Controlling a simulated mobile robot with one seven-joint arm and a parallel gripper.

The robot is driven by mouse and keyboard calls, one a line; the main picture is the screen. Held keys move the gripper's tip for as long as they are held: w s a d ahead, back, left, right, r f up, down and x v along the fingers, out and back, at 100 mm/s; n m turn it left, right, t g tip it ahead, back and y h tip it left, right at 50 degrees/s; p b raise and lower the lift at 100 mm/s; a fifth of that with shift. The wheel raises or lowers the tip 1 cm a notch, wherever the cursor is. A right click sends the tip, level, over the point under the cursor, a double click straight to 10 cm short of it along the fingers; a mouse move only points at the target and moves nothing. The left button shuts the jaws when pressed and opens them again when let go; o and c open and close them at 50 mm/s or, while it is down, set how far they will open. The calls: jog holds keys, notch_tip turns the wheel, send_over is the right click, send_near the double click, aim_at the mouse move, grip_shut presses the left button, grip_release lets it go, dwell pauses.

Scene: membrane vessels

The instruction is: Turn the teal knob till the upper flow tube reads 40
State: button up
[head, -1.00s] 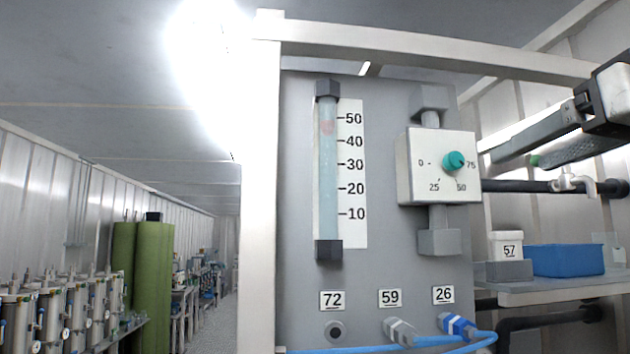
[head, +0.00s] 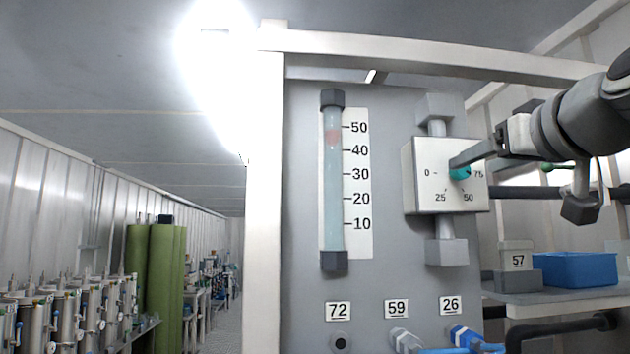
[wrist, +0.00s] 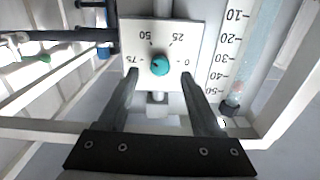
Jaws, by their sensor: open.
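The teal knob (head: 460,173) sits on a white dial box marked 0, 25, 50 and 75. It also shows in the wrist view (wrist: 160,65), where a small dark mark on it lies towards the 75 side. The flow tube (head: 333,195) stands upright to the left, with a scale from 10 to 50. Its reddish float (head: 333,137) is between 40 and 50, about the middle. My gripper (wrist: 159,76) is open, its fingertips apart on either side of the knob. In the head view, a finger partly covers the knob's top. I cannot tell whether they touch.
A pale frame post (head: 265,200) and top beam border the grey panel. Hose fittings (head: 460,335) are below the dial box. A blue bin (head: 575,268) and a box labelled 57 (head: 516,257) stand on a shelf at right. A dark pipe runs behind my arm.

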aim_at(464, 170)
jog(key=shift+w, duration=1.95)
grip_shut()
